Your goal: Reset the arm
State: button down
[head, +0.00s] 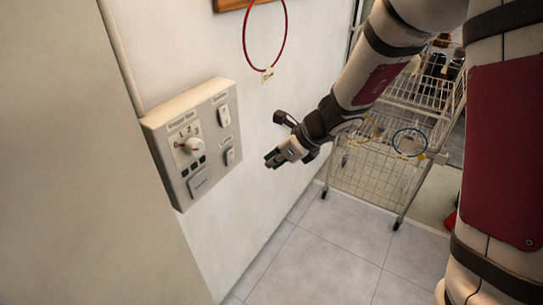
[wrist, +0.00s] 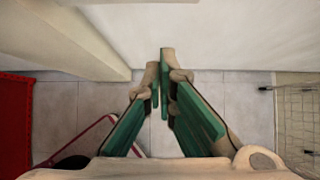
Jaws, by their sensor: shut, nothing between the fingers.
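My arm (head: 368,75) reaches in from the upper right in the head view. My gripper (head: 272,160) is at its end, to the right of the wall panel and apart from it. In the wrist view, my gripper's two green-padded fingers (wrist: 160,82) come together at their tips with nothing between them. Below the tips, the grey tiled floor shows.
A beige control panel (head: 192,140) with a round knob and switches is on the wall at left. A red ring (head: 245,40) with a tag hangs above. A wire cart (head: 365,178) stands behind my arm. The tiled floor (head: 320,262) in front is clear. A red object (wrist: 15,125) is at the wrist view's left edge.

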jog(key=shift+r, duration=0.1)
jog(key=s+d+r+n, duration=0.3)
jog(key=s+r+n, duration=1)
jog(key=r+n, duration=0.15)
jog(key=s+d+r+n+h, duration=0.2)
jog(key=s+d+n+h, duration=0.1)
jog(key=s+d+n, duration=0.2)
jog(key=s+d+r+n+h, duration=0.2)
jog(key=s+d+n, duration=0.3)
jog(key=s, duration=0.4)
jog(key=shift+d+r+n+t+h, duration=0.3)
jog(key=shift+n+t+h, duration=0.1)
jog(key=shift+n+h, duration=0.15)
jog(key=shift+s, duration=0.1)
